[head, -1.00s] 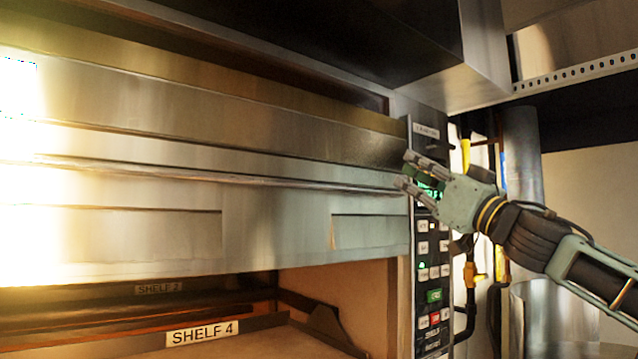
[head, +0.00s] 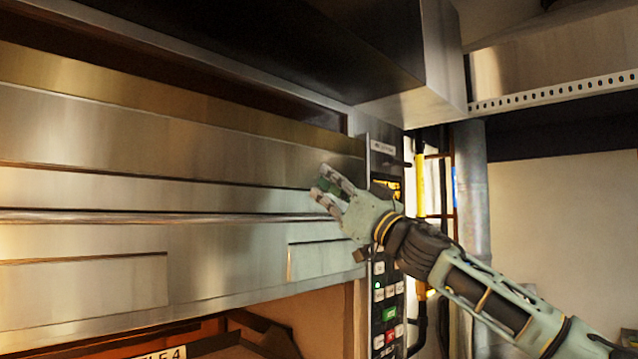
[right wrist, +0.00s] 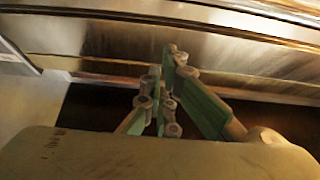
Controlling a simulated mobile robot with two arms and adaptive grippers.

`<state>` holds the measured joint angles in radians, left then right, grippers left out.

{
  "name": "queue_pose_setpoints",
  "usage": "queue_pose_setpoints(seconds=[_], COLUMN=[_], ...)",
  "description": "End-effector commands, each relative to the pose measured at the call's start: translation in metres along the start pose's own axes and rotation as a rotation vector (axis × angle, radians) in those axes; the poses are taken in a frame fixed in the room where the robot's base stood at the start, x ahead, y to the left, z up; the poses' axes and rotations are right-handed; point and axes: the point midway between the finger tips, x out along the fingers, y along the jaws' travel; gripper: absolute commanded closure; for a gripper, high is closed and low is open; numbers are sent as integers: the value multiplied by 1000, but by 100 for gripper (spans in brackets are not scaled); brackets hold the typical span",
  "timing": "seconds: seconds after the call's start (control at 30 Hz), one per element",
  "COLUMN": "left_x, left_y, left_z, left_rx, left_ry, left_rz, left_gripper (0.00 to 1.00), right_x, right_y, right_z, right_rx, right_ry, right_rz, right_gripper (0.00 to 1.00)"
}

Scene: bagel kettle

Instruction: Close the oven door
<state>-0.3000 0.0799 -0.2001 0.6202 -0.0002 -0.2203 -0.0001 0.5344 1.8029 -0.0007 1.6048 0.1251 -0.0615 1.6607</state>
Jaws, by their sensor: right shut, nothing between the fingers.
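The oven door (head: 90,185) is a wide brushed-metal front with a long horizontal bar, filling the left of the head view. Below its lower edge, the oven's inside shows with a shelf label partly cut off at the bottom. My right gripper (head: 324,183) is shut and empty, in front of the door's right end; I cannot tell if it touches the metal. In the right wrist view, my right gripper (right wrist: 172,62) points at a shiny metal face (right wrist: 120,42) with a dark gap below it. My left gripper is not in view.
A control panel (head: 385,290) with buttons stands right of the door, partly behind my right gripper. A metal hood (head: 400,105) juts out above. Yellow pipes (head: 420,185) and a round metal duct (head: 470,190) stand further right, before a plain wall.

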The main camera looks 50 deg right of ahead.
Motion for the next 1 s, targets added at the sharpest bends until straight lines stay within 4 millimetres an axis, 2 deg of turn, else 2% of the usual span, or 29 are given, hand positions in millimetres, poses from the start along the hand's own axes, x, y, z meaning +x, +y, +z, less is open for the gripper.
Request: queue_pose_setpoints(seconds=[0.03, 0.17, 0.2, 0.4, 1.0], left_x=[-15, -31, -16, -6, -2], left_y=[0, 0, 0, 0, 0], left_z=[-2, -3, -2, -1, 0], left_rx=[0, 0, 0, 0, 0], left_ry=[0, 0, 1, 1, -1], left_rz=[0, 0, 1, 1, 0], left_gripper=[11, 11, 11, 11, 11], right_x=[10, 21, 12, 3, 0], right_y=[0, 1, 1, 0, -3], right_z=[-4, -4, 13, 33, 41], right_rx=[4, 4, 5, 1, 0], right_ry=[-3, -3, 0, 2, 1], right_rz=[0, 3, 2, 1, 1], right_gripper=[100, 100, 100, 100, 100])
